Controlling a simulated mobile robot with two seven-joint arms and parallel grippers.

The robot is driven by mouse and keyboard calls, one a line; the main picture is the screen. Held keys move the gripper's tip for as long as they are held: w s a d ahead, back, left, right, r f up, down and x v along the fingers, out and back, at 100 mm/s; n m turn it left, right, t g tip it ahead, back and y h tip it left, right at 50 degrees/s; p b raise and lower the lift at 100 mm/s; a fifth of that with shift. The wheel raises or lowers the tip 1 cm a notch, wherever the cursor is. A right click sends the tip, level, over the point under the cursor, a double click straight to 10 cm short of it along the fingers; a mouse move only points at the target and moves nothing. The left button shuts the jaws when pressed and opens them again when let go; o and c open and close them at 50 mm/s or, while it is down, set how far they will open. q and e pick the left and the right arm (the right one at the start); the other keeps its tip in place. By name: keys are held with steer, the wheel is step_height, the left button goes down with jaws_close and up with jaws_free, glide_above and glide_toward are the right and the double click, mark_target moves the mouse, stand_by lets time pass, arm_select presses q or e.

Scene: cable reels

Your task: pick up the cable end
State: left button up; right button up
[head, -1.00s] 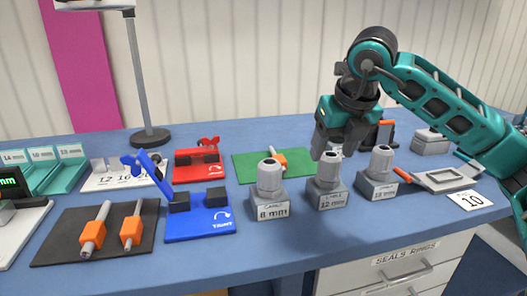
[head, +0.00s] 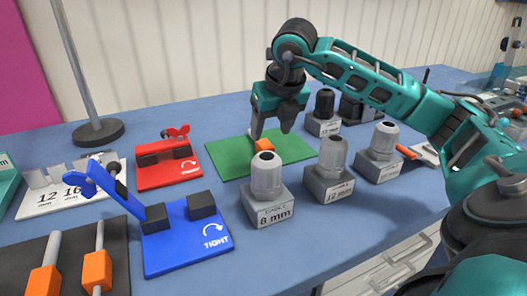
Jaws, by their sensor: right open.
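A grey cable piece with an orange block (head: 264,145) lies on the green mat (head: 227,158) in the head view. My right gripper (head: 271,133) is above the mat with its fingers pointing down, open and apart, just above and behind the orange block. The fingers hide part of the cable piece, and I cannot tell whether they touch it. Two more cable pieces with orange blocks (head: 97,271) lie on the black mat (head: 119,233) at the lower left. My left gripper is not in view.
Grey gland blocks, one marked 8 mm (head: 267,203) and one marked 12 mm (head: 328,184), stand in front of the green mat. A blue fixture (head: 188,255) and a red fixture (head: 168,178) are to the left. A lamp post base (head: 97,131) stands behind.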

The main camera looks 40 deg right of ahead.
mark_target(267, 146)
steer(key=x, duration=0.6)
steer(key=shift+d+f+b, duration=0.1)
steer(key=shift+f+b, duration=0.2)
steer(key=shift+b, duration=0.05)
steer(key=shift+c, duration=0.2)
jaws_close()
steer(key=shift+r, duration=0.1)
